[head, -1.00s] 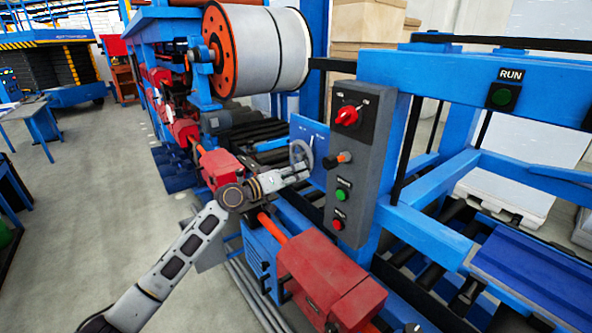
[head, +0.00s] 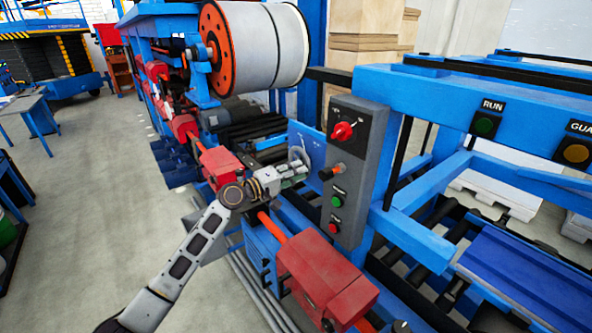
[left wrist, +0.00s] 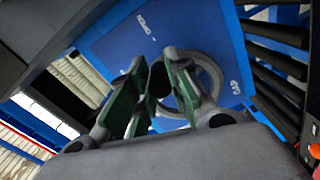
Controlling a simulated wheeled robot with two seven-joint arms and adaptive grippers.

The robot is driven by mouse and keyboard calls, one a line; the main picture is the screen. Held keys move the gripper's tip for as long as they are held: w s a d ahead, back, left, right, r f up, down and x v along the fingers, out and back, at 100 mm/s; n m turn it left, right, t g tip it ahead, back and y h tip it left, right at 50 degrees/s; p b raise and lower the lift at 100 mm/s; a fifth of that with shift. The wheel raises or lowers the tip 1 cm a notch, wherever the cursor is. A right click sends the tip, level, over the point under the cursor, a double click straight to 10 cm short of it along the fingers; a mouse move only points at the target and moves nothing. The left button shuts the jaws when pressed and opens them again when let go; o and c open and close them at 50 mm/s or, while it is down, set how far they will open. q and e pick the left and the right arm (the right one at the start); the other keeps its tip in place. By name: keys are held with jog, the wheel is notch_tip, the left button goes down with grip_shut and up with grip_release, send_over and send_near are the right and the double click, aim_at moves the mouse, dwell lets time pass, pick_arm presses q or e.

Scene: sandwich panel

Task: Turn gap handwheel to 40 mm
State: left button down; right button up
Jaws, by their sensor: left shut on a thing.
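The grey gap handwheel (head: 297,153) stands on a blue panel (head: 313,139), left of the grey control box, partly hidden by my left gripper. In the left wrist view the handwheel (left wrist: 214,76) is a grey ring beside the word GAP. My left gripper (head: 303,171) reaches in from the left at the handwheel. In the left wrist view its green-padded fingers (left wrist: 158,82) are on either side of a dark knob at the ring's left side, and it is shut on that knob. No gap reading is legible. My right gripper is not in view.
The control box (head: 357,165) with a red rotary switch (head: 343,131), an orange-tipped lever and green and red buttons stands just right of my gripper. A red housing (head: 325,280) lies below. A large coil (head: 262,45) is above. Open floor (head: 95,210) is at left.

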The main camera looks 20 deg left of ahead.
pick_arm(q)
jog(key=shift+a+r+n, duration=0.1)
jog(key=shift+r+n, duration=0.2)
jog(key=shift+r, duration=0.2)
jog(key=c, duration=1.4)
grip_release()
jog(key=shift+o, duration=0.5)
jog(key=shift+f, duration=0.15)
jog(key=v, duration=1.2)
